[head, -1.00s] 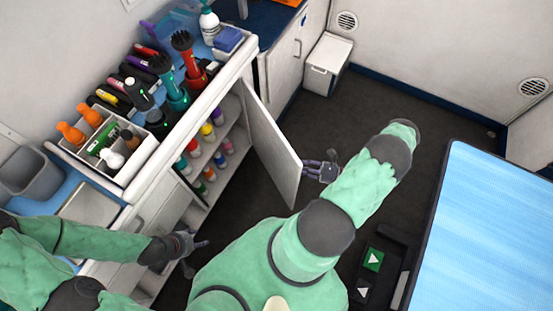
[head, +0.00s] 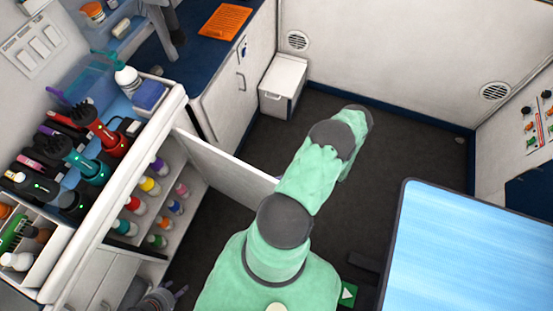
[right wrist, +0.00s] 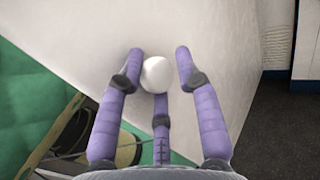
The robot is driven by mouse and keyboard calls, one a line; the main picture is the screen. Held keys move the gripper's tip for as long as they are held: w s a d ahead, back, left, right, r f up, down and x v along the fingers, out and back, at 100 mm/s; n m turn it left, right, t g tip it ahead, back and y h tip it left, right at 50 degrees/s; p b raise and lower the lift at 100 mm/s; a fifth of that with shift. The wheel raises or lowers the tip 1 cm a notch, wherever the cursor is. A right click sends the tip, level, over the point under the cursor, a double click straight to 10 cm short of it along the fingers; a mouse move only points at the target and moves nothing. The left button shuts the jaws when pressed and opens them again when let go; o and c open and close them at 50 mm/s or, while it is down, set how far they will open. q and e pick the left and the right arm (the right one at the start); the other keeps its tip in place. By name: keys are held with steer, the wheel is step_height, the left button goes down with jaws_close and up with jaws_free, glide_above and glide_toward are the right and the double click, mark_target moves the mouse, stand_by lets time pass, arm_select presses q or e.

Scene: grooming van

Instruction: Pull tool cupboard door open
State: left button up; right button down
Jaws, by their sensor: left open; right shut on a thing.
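The white tool cupboard door (head: 228,163) stands wide open in the head view, swung out from the shelves. Its round white knob (right wrist: 157,74) shows in the right wrist view. My right gripper (right wrist: 160,62) is shut on the knob, its purple fingers around it. In the head view my right arm hides that gripper and the door's outer end. My left gripper (head: 168,297) is open and empty at the bottom edge, in front of the lower cabinet and partly cut off.
Several coloured bottles (head: 149,186) stand on the cupboard shelves. Dryers and clippers lie on the counter above. A blue-topped table (head: 470,250) is close on the right. A white bin (head: 282,84) stands at the back. Dark floor (head: 400,130) is clear between.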

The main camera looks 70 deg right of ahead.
steer(key=shift+w+r, duration=0.1)
steer(key=shift+w, duration=0.2)
steer(key=c, duration=1)
jaws_free()
steer(key=shift+c, duration=0.2)
steer(key=shift+o, duration=0.7)
steer(key=shift+w, duration=0.25)
steer(key=shift+s, duration=0.1)
steer(key=v, duration=1.2)
steer(key=shift+s+a, duration=0.1)
steer(key=shift+a, duration=0.05)
